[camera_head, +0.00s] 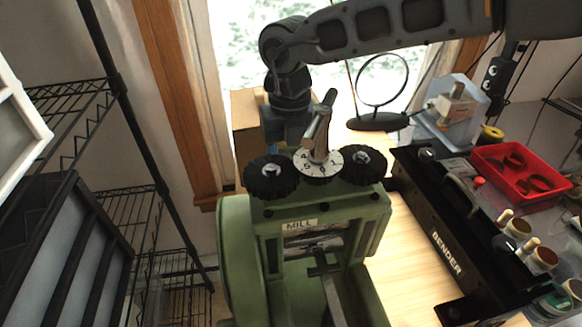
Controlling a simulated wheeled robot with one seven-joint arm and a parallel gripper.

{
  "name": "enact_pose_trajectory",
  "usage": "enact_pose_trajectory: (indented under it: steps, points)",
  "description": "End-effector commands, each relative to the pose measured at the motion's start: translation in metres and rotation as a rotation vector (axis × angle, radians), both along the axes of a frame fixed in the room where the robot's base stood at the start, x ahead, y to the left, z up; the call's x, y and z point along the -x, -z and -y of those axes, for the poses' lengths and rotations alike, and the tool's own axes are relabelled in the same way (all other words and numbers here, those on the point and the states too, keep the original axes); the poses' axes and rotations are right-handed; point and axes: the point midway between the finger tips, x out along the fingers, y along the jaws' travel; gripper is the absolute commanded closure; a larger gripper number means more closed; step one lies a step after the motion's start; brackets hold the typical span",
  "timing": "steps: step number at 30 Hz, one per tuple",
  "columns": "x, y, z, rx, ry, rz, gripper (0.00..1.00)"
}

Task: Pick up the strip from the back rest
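The green rolling mill (318,215), labelled MILL, stands in the middle of the head view with a dial and crank handle on top. My arm reaches in from the upper right, and my gripper (290,128) points down behind the mill's top. Its fingertips are hidden behind the mill and knobs, so I cannot see whether it is open or holds anything. The back rest and any strip on it are hidden behind the mill. A narrow grey bar (334,300) runs out on the near side; I cannot tell if it is a rest or a strip.
A black bender (445,240) stands right of the mill on the wooden bench (400,240). A red tray (515,172), several jars and a round magnifier (382,80) on a stand are further right and back. A cardboard box (246,110) is behind my gripper. Wire shelving (125,200) stands left.

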Motion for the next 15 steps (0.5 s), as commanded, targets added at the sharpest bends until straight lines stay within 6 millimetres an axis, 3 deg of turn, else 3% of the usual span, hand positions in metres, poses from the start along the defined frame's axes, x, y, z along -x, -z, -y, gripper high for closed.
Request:
enact_pose_trajectory:
  steps: [4, 15]
  points:
    - [0.0000, -0.0001, 0.0000, 0.000, 0.000, 0.000, 0.44]
    - [0.0000, -0.0002, 0.0000, 0.000, 0.000, 0.000, 0.79]
